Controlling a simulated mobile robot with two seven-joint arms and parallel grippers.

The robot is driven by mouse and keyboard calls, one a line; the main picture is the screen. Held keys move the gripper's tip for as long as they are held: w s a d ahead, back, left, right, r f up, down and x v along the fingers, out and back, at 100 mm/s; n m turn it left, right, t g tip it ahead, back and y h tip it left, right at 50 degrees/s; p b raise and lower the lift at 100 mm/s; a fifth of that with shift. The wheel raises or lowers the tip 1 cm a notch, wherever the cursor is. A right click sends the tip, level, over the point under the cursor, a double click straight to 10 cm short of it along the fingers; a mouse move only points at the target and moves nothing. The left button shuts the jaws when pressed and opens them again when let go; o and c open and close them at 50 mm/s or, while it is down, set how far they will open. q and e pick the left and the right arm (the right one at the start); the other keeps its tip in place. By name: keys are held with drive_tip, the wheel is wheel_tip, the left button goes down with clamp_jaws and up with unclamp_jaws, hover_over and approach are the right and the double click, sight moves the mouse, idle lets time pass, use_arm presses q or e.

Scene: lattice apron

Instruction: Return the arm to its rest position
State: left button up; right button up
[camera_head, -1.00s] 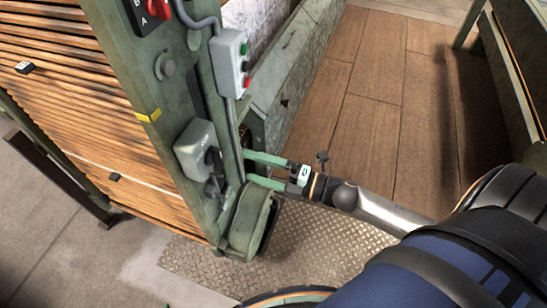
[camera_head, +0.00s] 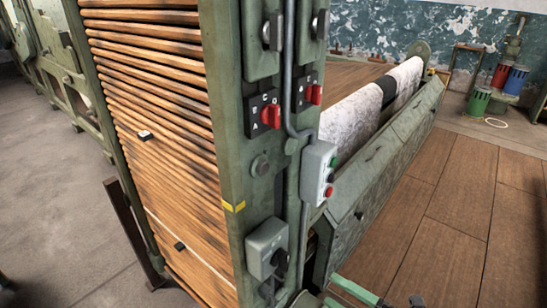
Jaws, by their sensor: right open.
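My right gripper (camera_head: 335,291) shows only in part at the bottom edge of the head view. Its two green fingers are apart, with nothing seen between them. They point left toward the green machine post, just right of and below a grey switch box (camera_head: 266,247) with a black lever. I cannot tell whether the fingertips touch anything. The rest of the right arm is cut off below the frame. My left gripper is not in view.
A green machine post (camera_head: 228,130) carries red rotary knobs (camera_head: 271,115) and a push-button box (camera_head: 319,172). Wooden slats (camera_head: 160,110) stack to its left. A long green trough (camera_head: 385,165) runs back. Buckets (camera_head: 479,100) stand far right. The plank floor (camera_head: 450,220) is clear.

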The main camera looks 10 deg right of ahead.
drive_tip(key=s+a+f+m+g+h+p, duration=0.2)
drive_tip(key=s+f+m+h, duration=0.2)
drive_tip(key=m, duration=0.7)
drive_tip(key=s+a+f+m+g+h+p, duration=0.2)
drive_tip(key=f+m, duration=0.6)
drive_tip(key=m, duration=0.4)
drive_tip(key=s+a+h, duration=0.1)
drive_tip(key=s+h, duration=0.1)
drive_tip(key=s, duration=0.1)
drive_tip(key=shift+s+f+g+h+p, duration=0.15)
drive_tip(key=shift+f+g+h+p, duration=0.15)
drive_tip(key=shift+g+p, duration=0.1)
